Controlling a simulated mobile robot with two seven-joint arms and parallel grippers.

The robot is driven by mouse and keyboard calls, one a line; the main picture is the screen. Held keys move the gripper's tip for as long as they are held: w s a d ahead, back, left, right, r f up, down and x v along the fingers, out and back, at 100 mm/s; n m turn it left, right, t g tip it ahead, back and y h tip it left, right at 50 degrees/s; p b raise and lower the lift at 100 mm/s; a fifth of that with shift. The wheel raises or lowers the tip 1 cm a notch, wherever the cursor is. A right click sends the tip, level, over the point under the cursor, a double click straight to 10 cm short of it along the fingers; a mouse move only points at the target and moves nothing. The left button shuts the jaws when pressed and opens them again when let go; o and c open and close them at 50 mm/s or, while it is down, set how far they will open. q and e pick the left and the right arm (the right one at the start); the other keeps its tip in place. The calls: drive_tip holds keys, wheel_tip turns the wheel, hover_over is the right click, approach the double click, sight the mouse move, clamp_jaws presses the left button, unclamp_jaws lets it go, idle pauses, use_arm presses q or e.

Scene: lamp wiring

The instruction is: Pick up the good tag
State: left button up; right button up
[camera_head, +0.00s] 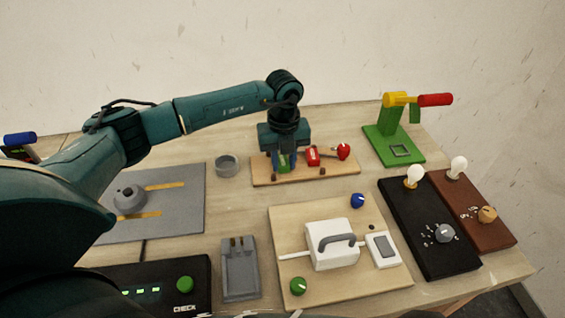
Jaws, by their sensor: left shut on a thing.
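The good tag, which I take to be the green tag (284,161), is on the left part of a wooden board (330,171) at the back middle of the table. My left gripper (283,168) points down over the board and is shut on the green tag. The fingers hide part of the tag, and I cannot tell whether it still touches the board. A red tag (312,155) stands just right of the gripper, with a red knob (343,151) beyond it. My right gripper is out of view.
A grey ring (227,165) lies left of the board. In front is a wooden panel (285,225) with a white handled box (332,247). A green stand (386,144) with a red-handled lever is at back right. Two bulb boards (408,213) (490,229) stand at right.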

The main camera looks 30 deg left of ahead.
use_arm(q)
drive_tip(key=shift+c, duration=1.4)
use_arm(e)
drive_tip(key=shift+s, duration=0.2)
use_arm(q)
drive_tip(key=shift+r, duration=0.1)
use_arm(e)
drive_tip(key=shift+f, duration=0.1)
